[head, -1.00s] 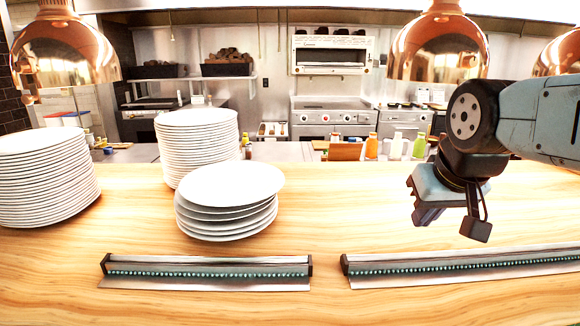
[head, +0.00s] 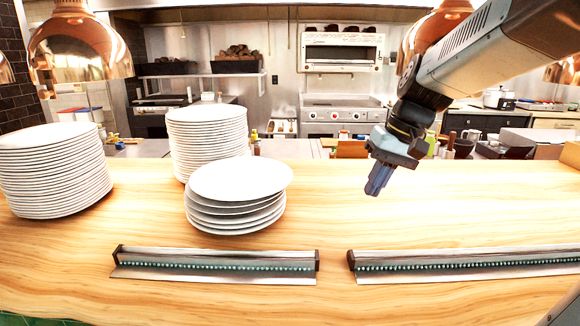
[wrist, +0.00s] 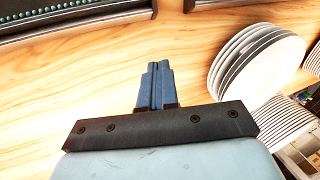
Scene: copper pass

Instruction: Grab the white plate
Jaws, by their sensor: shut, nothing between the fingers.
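The white plates stand in stacks on the wooden counter. A short, slightly uneven stack (head: 238,198) is in the middle left of the head view, with a wide plate on top. It also shows at the right of the wrist view (wrist: 258,62). A taller stack (head: 208,142) is just behind it, and another tall stack (head: 55,172) is at the far left. My gripper (head: 374,192) hangs above the counter to the right of the short stack, apart from it. Its fingers are together and empty, as the wrist view (wrist: 156,85) shows.
Two metal ticket rails, a left one (head: 214,264) and a right one (head: 465,262), lie along the front of the wooden counter (head: 330,215). Copper lamps (head: 80,50) hang above. The counter between gripper and short stack is clear.

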